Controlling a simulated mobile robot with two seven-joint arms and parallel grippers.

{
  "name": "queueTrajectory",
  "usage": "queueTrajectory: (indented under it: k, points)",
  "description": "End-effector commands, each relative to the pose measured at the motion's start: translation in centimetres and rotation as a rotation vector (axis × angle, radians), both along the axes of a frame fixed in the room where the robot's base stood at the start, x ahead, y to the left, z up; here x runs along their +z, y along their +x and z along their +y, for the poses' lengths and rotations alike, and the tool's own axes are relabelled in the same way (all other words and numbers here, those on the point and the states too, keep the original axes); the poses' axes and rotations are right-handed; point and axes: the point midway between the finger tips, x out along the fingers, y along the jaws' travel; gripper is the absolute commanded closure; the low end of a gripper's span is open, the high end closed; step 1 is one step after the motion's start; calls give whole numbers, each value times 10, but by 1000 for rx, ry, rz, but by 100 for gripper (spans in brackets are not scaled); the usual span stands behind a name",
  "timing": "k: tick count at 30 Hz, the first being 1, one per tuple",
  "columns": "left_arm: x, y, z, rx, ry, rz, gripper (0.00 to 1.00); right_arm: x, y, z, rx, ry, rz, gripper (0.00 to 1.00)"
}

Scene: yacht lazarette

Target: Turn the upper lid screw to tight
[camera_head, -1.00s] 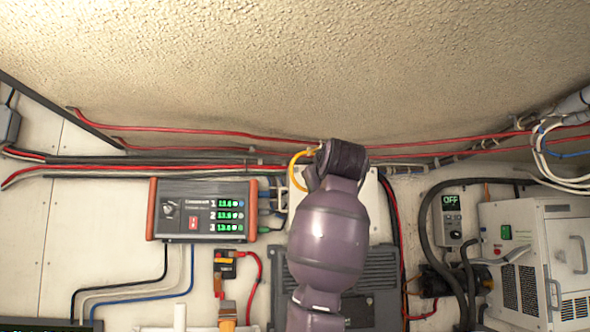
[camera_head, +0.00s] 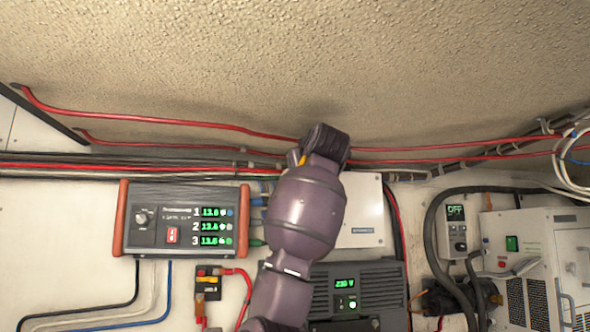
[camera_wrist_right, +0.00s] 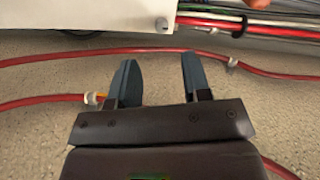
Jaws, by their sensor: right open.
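A white box (camera_head: 360,212) is mounted on the wall behind my right arm in the head view. The arm hides its left part. My left gripper is not in view.
Red cables (camera_head: 200,124) run above the box, and one red cable (camera_wrist_right: 70,57) crosses behind the fingers. A display unit (camera_head: 185,219) is left of my arm. A dark grey unit (camera_head: 385,283) sits below the box. Grey hoses and white equipment (camera_head: 540,260) stand at right.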

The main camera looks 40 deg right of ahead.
Motion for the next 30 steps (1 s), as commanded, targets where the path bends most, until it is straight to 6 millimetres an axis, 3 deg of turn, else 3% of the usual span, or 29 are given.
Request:
queueTrajectory:
  k: [6, 12, 25, 30]
  points:
    - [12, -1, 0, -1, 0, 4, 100, 1, 34, -18, 2, 1, 5, 56]
    - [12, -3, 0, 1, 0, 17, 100, 1, 53, -28, 1, 0, 3, 56]
    - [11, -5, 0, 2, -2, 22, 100, 0, 60, -32, 1, 0, 2, 56]
    - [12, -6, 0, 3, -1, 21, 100, 0, 60, -32, 1, 0, 2, 80]
